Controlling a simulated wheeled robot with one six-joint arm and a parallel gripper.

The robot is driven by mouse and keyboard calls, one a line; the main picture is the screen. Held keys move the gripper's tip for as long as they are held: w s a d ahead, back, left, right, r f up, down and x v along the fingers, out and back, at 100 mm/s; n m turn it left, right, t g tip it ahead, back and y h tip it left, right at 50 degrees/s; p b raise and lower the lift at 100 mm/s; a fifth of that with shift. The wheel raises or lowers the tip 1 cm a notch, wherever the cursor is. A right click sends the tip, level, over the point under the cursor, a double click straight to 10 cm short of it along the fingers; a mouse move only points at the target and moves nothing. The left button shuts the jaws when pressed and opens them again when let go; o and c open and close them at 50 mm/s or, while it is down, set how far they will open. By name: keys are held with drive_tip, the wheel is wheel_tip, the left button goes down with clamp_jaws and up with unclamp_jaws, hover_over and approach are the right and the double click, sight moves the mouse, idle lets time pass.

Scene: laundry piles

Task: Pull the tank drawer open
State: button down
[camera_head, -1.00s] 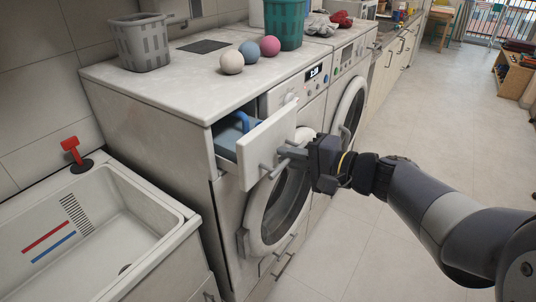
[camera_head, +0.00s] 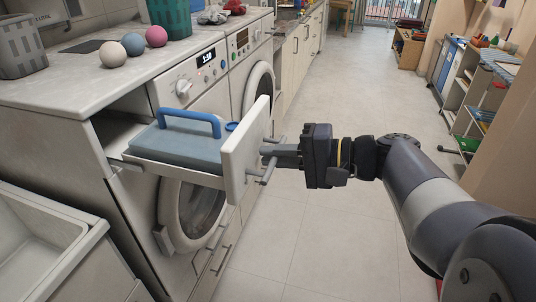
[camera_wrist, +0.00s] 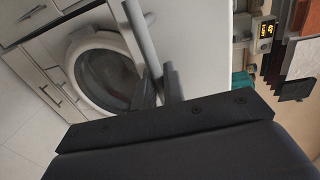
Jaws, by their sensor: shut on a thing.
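The tank drawer (camera_head: 243,150) stands well out from the front of the left dryer, its white front panel facing my arm. Inside it lies a grey-blue tank (camera_head: 180,148) with a blue handle (camera_head: 190,120) on top. A grey bar handle (camera_head: 268,167) is fixed to the drawer front. My gripper (camera_head: 276,151) is shut on this bar from the right. In the wrist view the fingers (camera_wrist: 160,88) close around the bar (camera_wrist: 142,38), with the pale drawer panel (camera_wrist: 195,50) behind it.
The left machine's round door (camera_head: 192,215) is below the drawer. Three balls, one of them pink (camera_head: 156,36), and a grey basket (camera_head: 20,50) stand on the counter. A sink (camera_head: 40,230) is at the left. The floor (camera_head: 335,235) at right is clear; shelves (camera_head: 470,90) stand beyond.

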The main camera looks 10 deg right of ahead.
drive_tip(key=shift+s+d, duration=0.1)
drive_tip(key=shift+d, duration=0.05)
drive_tip(key=c, duration=1.6)
unclamp_jaws()
drive_tip(key=v, duration=1)
drive_tip(key=shift+d, duration=0.4)
drive_tip(key=shift+a, duration=0.15)
drive_tip(key=shift+x, duration=5.35)
drive_tip(key=shift+s+f, duration=0.1)
